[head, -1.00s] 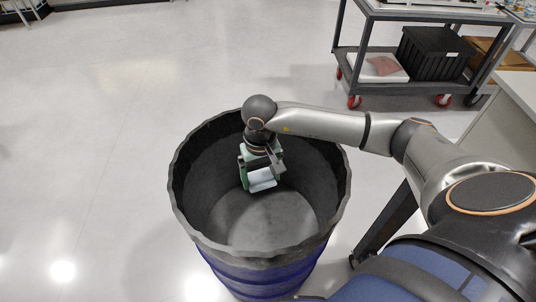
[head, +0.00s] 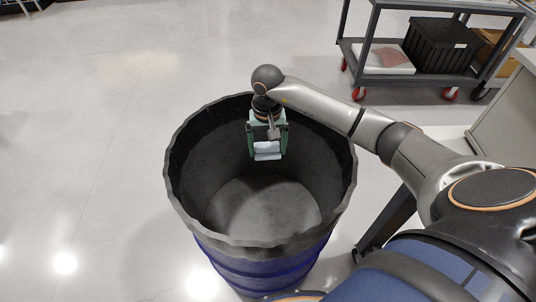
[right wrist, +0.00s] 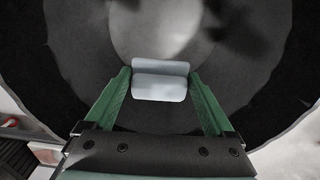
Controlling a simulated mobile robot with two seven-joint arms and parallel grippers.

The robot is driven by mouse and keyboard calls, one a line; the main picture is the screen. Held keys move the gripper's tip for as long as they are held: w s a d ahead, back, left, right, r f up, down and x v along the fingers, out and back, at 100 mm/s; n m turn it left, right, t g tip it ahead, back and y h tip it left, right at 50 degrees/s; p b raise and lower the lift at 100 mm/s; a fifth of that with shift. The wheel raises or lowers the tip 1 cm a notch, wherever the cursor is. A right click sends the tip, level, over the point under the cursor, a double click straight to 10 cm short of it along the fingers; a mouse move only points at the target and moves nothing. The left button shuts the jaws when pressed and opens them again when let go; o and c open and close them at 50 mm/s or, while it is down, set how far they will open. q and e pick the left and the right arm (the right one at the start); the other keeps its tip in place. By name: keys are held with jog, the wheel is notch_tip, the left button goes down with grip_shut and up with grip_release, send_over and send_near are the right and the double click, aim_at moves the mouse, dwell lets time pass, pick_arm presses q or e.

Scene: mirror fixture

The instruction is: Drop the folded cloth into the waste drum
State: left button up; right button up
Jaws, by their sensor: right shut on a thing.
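The waste drum (head: 270,262) is blue outside with a dark grey inside and an uneven rim. It stands open on the floor in the middle of the head view. My right gripper (head: 267,149) is over the far part of the drum's opening, pointing down. It is shut on the folded cloth (head: 267,155), a small pale blue-white bundle. In the right wrist view the cloth (right wrist: 160,81) sits between the two green fingers, with the drum's dark wall and grey bottom (right wrist: 155,25) beyond it. My left gripper is not in view.
A grey cart (head: 395,85) with red wheels stands at the back right, carrying a black crate (head: 440,45) and a white item with a reddish cloth (head: 390,57). A pale cabinet (head: 505,115) is at the right edge. The floor left of the drum is clear.

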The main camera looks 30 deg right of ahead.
jog(key=o, duration=0.9)
notch_tip(320, 180, up, 12)
jog(key=shift+r, duration=0.25)
jog(key=shift+f, duration=0.1)
